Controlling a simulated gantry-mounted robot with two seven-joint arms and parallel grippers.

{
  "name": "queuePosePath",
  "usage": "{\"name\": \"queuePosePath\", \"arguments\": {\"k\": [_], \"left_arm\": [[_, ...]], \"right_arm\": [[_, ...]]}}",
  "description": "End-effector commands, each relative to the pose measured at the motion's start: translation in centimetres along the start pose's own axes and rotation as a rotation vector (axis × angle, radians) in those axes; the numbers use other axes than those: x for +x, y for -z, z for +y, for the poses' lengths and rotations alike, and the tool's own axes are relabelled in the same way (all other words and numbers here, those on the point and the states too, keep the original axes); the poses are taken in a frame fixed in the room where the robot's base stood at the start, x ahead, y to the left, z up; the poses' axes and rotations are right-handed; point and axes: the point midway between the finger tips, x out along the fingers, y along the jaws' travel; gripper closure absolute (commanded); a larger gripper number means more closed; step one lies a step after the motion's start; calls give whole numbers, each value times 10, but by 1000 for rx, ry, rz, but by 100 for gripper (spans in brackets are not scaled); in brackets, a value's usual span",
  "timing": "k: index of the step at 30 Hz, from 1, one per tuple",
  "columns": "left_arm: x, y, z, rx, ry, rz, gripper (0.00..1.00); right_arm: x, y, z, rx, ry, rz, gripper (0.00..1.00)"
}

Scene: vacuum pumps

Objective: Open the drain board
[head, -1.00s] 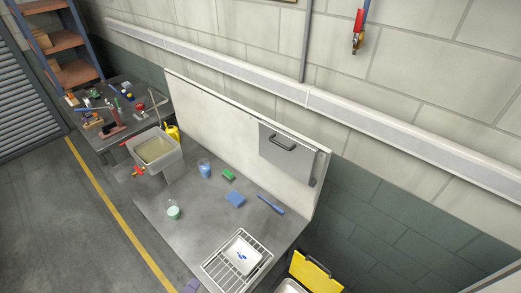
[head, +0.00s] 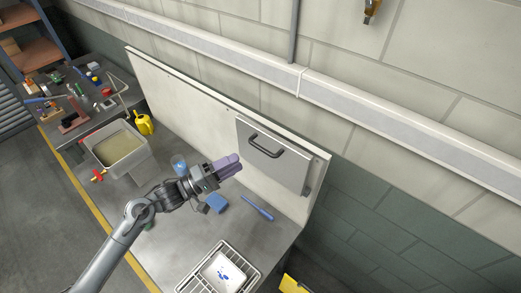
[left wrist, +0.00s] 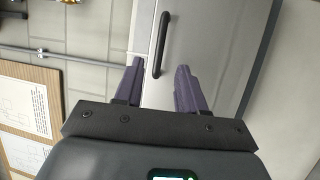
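The drain board is a grey metal panel (head: 275,165) folded up flat against the white backboard, with a black bar handle (head: 266,146) near its top. In the left wrist view the panel (left wrist: 215,45) and the handle (left wrist: 160,45) lie ahead of my gripper. My left gripper (head: 234,165) is in front of the panel's lower left part, apart from the handle. In the left wrist view its purple fingers (left wrist: 158,85) are spread with nothing between them, and the handle shows beyond the gap. My right gripper is not in view.
On the grey bench are a blue sponge (head: 217,204), a blue brush (head: 258,207), a cup (head: 179,165) and a wire rack (head: 200,268) holding a white tray. A basin (head: 120,152) and a yellow can (head: 144,123) stand left. The backboard (head: 185,98) rises behind.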

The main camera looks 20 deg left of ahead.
Motion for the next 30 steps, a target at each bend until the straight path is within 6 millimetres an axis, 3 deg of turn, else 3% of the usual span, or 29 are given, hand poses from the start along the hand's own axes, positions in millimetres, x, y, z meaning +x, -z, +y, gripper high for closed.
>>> {"name": "queuePosePath", "arguments": {"k": [9,15,30], "left_arm": [[53,0,3,-1,-2,0,60],[76,0,2,-2,-1,0,60],[86,-1,0,-1,1,0,62]], "right_arm": [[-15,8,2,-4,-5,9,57],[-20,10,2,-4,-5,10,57],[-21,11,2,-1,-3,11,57]]}}
